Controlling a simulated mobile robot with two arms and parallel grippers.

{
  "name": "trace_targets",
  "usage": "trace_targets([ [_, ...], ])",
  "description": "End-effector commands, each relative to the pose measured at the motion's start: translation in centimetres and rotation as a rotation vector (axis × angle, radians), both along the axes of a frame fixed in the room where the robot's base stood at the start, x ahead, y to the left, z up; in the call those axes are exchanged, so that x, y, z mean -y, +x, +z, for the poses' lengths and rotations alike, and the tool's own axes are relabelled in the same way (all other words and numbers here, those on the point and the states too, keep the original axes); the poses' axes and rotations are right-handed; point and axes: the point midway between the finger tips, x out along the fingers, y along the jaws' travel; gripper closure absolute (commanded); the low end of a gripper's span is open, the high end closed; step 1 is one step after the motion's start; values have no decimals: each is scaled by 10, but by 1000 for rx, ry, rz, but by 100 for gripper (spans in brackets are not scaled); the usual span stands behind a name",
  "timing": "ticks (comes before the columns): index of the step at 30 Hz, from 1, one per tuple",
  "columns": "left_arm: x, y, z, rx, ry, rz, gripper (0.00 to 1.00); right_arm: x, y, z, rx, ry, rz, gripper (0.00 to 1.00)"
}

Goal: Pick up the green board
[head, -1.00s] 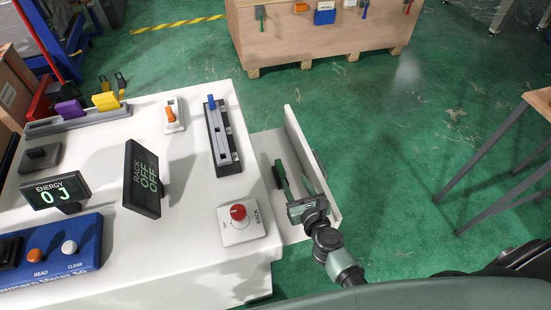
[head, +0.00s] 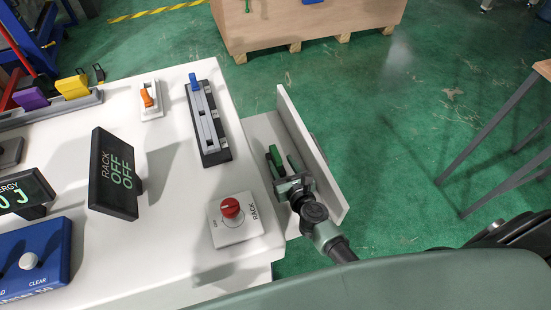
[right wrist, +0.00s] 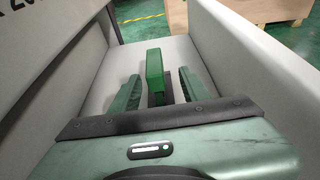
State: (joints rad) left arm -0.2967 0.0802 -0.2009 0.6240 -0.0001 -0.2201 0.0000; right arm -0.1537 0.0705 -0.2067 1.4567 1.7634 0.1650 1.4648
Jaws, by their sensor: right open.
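The green board (head: 274,156) stands on edge in the pale side tray (head: 262,128) at the right end of the white bench. It also shows in the right wrist view (right wrist: 155,70), with a dark part at its lower right side. My right gripper (head: 285,164) is low in the tray, close to the board. In the right wrist view its fingers (right wrist: 159,80) are open, one on each side of the board, with gaps showing. The board's lower near end is hidden behind the gripper's body. My left gripper is not in view.
The tray's upright wall (head: 312,150) stands close to the right of my gripper. On the bench are a red knob (head: 230,208), a blue-handled slider (head: 208,120), a RACK OFF display (head: 115,175) and an orange switch (head: 148,98). Purple (head: 30,98) and yellow (head: 72,87) pieces stand at the far left.

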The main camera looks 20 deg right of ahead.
Motion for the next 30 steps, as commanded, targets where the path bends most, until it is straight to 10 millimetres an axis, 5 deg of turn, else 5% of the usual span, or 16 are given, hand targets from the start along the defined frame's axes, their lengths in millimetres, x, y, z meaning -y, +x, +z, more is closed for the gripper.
trace_targets([
  [7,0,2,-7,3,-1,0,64,-6,36,-8,1,1,1,55],
  [17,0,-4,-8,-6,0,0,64,-6,43,-9,0,0,0,55],
  [22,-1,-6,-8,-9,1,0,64,-6,42,-9,0,0,0,100],
  [30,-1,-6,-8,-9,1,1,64,-6,42,-9,0,0,0,100],
])
